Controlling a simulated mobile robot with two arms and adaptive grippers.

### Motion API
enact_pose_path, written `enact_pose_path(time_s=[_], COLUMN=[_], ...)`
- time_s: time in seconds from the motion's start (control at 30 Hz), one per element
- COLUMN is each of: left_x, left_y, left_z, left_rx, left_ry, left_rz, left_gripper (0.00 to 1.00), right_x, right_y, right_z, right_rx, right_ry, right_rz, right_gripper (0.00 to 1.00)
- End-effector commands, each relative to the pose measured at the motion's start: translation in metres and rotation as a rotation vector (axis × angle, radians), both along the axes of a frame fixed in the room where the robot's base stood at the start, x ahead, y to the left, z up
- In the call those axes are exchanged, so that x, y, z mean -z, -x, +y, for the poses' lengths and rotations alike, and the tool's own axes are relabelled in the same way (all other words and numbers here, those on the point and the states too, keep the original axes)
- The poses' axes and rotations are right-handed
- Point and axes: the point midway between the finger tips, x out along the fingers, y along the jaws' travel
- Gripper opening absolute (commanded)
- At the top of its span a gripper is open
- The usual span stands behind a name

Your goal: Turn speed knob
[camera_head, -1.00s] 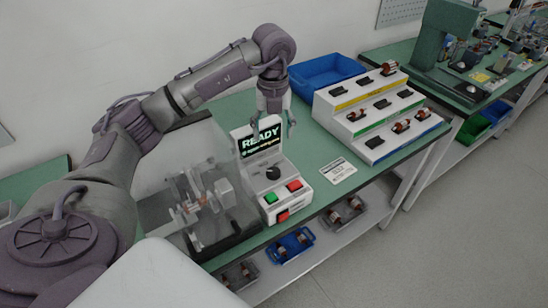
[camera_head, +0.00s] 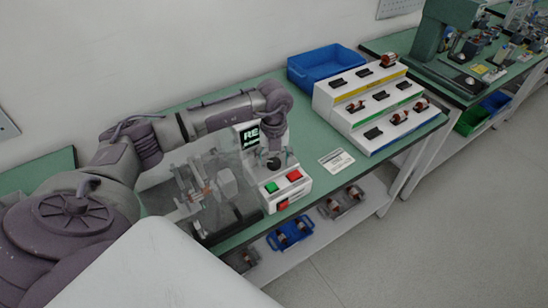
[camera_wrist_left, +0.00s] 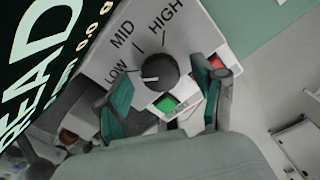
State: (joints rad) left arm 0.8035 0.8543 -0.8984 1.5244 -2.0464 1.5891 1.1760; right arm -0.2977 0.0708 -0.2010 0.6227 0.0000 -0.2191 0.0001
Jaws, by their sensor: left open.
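The speed knob (camera_wrist_left: 156,73) is dark and round with a white pointer line, beside the labels LOW, MID and HIGH. The pointer is aimed toward the LOW side. In the head view the knob (camera_head: 273,163) is partly hidden by my left gripper (camera_head: 275,158), which hangs over the white control box (camera_head: 263,197). In the left wrist view my left gripper (camera_wrist_left: 168,104) is open, with a finger on either side of the knob's near edge. I cannot tell whether either finger touches it. The screen (camera_head: 250,138) is partly covered by my arm. My right gripper is not in view.
A green button (camera_head: 271,187) and a red button (camera_head: 294,175) sit on the box front. A clear-covered fixture (camera_head: 205,190) stands left of it. A white stepped rack (camera_head: 345,107) and a blue bin (camera_head: 325,62) stand to the right. A printed card (camera_head: 336,160) lies between.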

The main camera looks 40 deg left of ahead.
Motion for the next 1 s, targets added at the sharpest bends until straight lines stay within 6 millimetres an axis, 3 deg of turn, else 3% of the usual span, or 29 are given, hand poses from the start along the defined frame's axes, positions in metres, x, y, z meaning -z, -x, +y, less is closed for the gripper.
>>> enact_pose_path(time_s=[0.1,0.43,0.77,1.0], left_x=[0.0,0.0,0.001,0.002], left_y=[0.0,0.0,-0.001,-0.001], left_z=[0.0,0.0,0.0,0.0], left_rx=[0.001,0.0,0.044,0.188], left_ry=[0.0,0.001,0.001,0.0], left_rz=[0.0,-0.001,-0.002,-0.003], left_gripper=[0.66,0.11,0.09,0.09], right_x=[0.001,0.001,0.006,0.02], right_y=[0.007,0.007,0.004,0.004], right_z=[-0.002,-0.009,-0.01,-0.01], right_rx=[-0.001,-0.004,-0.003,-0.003], right_ry=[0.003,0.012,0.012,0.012], right_rz=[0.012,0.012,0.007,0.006], right_gripper=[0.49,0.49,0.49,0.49])
